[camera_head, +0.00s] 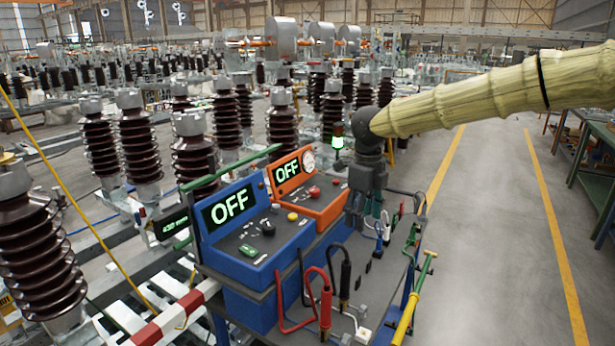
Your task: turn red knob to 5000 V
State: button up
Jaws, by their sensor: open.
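A small red knob (314,192) is on the top of the orange control box (323,212). The orange box has a lit display (287,170) reading OFF and a round white gauge (309,161). My gripper (366,222) points down just right of the orange box, apart from the red knob, with nothing seen in it. Its fingers are dark and small in the picture, and the gap between them is hard to make out. The red knob is not covered by my arm. Any marks around it are too small to read.
Red and black cables (325,305) and a yellow rod (404,318) are at the front. Brown insulators (140,145) stand behind.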

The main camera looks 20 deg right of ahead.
aim_at(314, 192)
jog(key=i, duration=1.25)
